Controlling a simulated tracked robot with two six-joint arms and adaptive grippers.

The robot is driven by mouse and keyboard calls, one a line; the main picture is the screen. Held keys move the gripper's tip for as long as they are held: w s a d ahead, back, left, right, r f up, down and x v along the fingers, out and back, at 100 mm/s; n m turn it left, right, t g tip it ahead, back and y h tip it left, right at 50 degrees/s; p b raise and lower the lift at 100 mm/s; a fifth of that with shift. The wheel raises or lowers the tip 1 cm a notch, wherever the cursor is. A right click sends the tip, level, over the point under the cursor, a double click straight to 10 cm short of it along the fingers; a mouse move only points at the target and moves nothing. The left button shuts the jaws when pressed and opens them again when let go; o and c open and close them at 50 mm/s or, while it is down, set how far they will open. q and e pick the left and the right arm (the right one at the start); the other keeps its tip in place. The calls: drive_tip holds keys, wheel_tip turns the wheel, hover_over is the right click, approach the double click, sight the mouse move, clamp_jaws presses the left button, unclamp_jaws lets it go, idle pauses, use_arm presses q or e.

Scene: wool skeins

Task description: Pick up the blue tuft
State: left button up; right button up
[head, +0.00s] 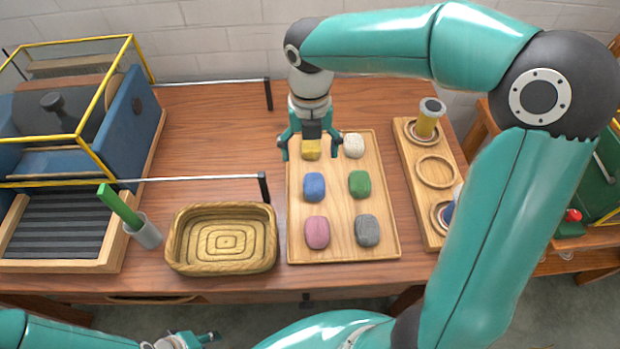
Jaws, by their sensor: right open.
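The blue tuft (314,187) lies in the left column, middle row, of a wooden tray (338,248). My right gripper (309,153) points down over the back of the tray, open, with its fingers on either side of the yellow tuft (311,154). The gripper partly hides the yellow tuft; whether they touch I cannot tell. The blue tuft is in front of the gripper and clear of it. Part of my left gripper (205,338) shows at the bottom edge; its jaws are not clear.
White (353,145), green (359,184), pink (317,232) and grey (367,230) tufts share the tray. A woven basket (222,265) stands left of it. A wooden rack (409,180) with a yellow spool (427,120) stands right. A yellow-framed machine (70,110) stands far left.

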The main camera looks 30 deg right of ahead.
approach(315, 189)
wheel_tip(315, 189, down, 5)
drive_tip(key=shift+w+f+b, duration=0.1)
drive_tip(key=shift+f+b, duration=0.1)
drive_tip(key=shift+b, duration=0.2)
drive_tip(key=shift+f, duration=2.75)
drive_tip(key=c, duration=0.9)
